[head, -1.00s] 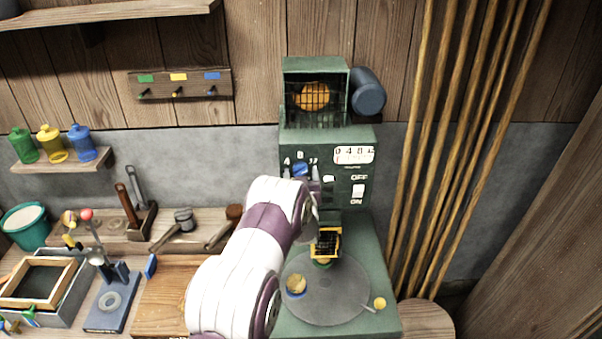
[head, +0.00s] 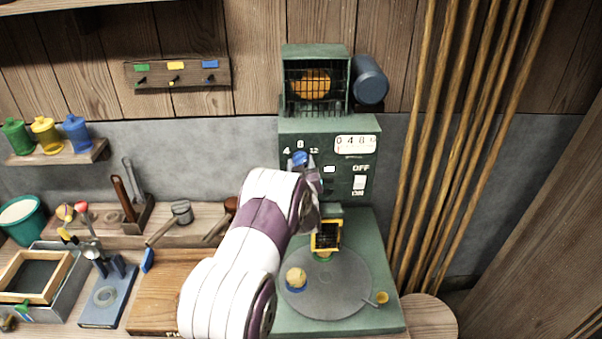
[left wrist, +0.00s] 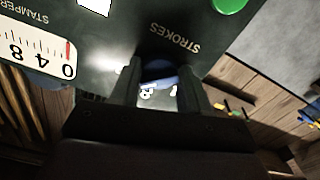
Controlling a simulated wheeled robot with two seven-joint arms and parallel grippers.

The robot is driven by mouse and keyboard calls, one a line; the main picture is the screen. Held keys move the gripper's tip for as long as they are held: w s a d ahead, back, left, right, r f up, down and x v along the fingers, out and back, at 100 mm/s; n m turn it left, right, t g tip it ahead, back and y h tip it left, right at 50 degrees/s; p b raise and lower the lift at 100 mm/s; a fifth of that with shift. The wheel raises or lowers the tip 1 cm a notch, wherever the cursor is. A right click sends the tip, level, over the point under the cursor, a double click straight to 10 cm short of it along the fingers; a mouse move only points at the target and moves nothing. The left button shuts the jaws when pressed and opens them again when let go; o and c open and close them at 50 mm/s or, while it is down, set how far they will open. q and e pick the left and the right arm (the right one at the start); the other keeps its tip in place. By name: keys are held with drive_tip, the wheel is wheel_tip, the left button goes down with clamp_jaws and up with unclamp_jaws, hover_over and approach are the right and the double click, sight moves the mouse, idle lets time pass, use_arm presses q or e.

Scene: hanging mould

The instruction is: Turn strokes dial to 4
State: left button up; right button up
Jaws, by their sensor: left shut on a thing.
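Which number the dial points at cannot be told. My right gripper is in neither view.
The counter window (head: 356,145) and the OFF/ON switch (head: 359,182) are right of the dial. Below are the grey turntable (head: 335,290) and a yellow-framed mould (head: 326,236). Long wooden poles (head: 450,150) stand at the right.

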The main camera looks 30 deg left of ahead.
use_arm(q)
drive_tip(key=shift+d+f+n+b, duration=0.1)
drive_tip(key=shift+f+n+b, duration=0.05)
drive_tip(key=shift+n+b, duration=12.55)
drive_tip(key=m+b, duration=0.3)
drive_tip(key=shift+b, duration=0.4)
drive_tip(key=o, duration=1.1)
drive_tip(key=shift+c, duration=0.2)
drive_tip(key=shift+s+r, duration=0.1)
drive_tip(key=shift+r, duration=0.1)
